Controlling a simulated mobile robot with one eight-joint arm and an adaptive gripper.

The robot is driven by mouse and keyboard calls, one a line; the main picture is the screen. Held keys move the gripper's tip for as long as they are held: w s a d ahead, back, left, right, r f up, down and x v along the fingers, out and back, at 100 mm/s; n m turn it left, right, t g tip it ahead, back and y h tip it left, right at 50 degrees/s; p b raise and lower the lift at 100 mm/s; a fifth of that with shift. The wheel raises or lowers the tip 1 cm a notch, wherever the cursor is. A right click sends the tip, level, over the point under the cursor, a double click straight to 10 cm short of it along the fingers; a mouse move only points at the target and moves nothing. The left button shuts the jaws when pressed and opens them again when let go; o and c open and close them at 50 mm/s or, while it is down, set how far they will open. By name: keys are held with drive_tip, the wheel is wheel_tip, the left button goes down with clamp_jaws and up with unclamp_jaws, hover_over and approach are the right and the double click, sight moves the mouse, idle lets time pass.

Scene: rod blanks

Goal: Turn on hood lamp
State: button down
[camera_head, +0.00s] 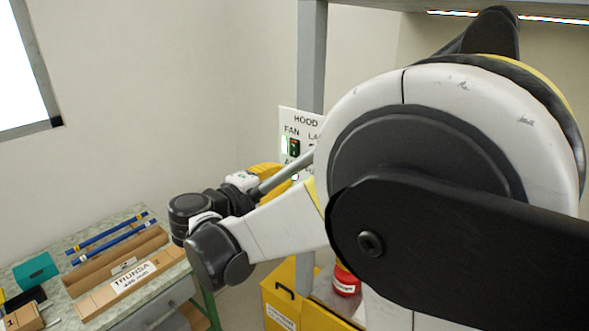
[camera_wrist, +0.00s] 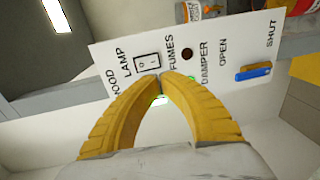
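The white hood panel (camera_head: 286,122) is fixed to a grey post and partly hidden behind my arm in the head view. In the wrist view the panel (camera_wrist: 108,58) appears turned, with the words HOOD, LAMP, FUMES, DAMPER, OPEN and SHUT. The lamp switch (camera_wrist: 147,64) is a white rocker in a black frame beside the word LAMP. Its pressed side is too small to tell. My gripper (camera_wrist: 165,78) has yellow fingers with the tips together, nothing visible between them. The tips appear just below the switch; contact cannot be told. My gripper's yellow fingers (camera_head: 268,172) also show in the head view.
A dark round hole or button (camera_wrist: 187,53) and a blue damper handle (camera_wrist: 254,73) are on the panel. A green fan switch (camera_head: 294,147) shows in the head view. A workbench (camera_head: 95,222) with rods and trays stands left; a yellow cabinet (camera_head: 279,297) stands below.

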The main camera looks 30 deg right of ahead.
drive_tip(key=a, duration=0.1)
drive_tip(key=s+a, duration=0.1)
drive_tip(key=a+f, duration=0.1)
drive_tip(key=a, duration=0.1)
drive_tip(key=shift+s+a, duration=0.1)
drive_tip(key=shift+s, duration=0.1)
drive_tip(key=shift+a+r, duration=0.1)
